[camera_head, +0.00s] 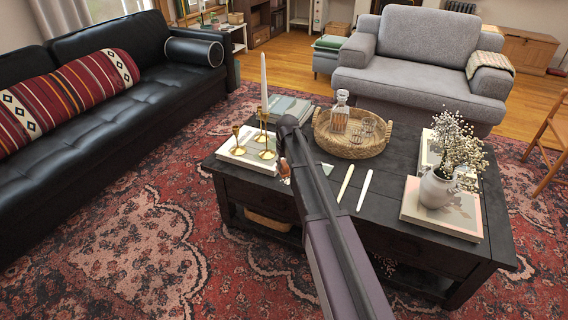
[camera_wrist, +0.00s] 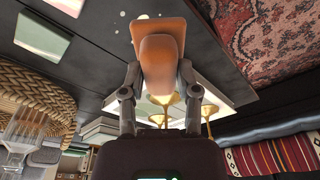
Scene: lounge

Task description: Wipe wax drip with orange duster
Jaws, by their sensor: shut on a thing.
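My gripper (camera_wrist: 158,78) is shut on the orange duster (camera_wrist: 160,62), with one finger on each side of it. The duster's broad orange end lies over the dark table (camera_wrist: 100,48); I cannot tell whether it touches. Small white wax spots (camera_wrist: 143,17) show on the tabletop at the duster's far edge in the wrist view; the duster may hide more. In the head view my gripper (camera_head: 283,155) is above the front left of the table (camera_head: 300,198), and only a little of the duster (camera_head: 284,166) shows beside my arm.
Brass candlesticks (camera_head: 267,153) stand on books (camera_head: 236,150) close to the left of my gripper, one with a tall white candle (camera_head: 263,78). A wicker tray (camera_head: 345,147) with a decanter stands behind. Two loose candles (camera_head: 346,183) lie to the right, then a flower vase (camera_head: 438,187).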

